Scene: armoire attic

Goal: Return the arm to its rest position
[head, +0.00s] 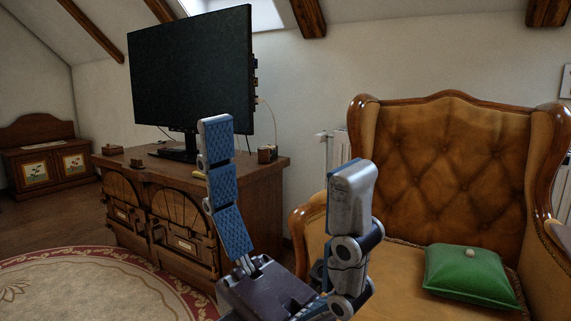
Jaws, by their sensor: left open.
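My left gripper (284,160) is open, with its two fingers spread wide and pointing up in the lower middle of the head view. One finger shows a blue textured pad, the other a grey metal back. Nothing is between the fingers. It is in front of the wooden cabinet and the armchair, and touches neither as far as I can see. My right gripper is not in view.
A brown leather armchair (450,150) stands at the right with a green cushion (469,275) on its seat. A wooden cabinet (262,190) carries a large dark screen (190,75). A round patterned rug (75,290) lies at the lower left. A low wooden chest (50,165) stands far left.

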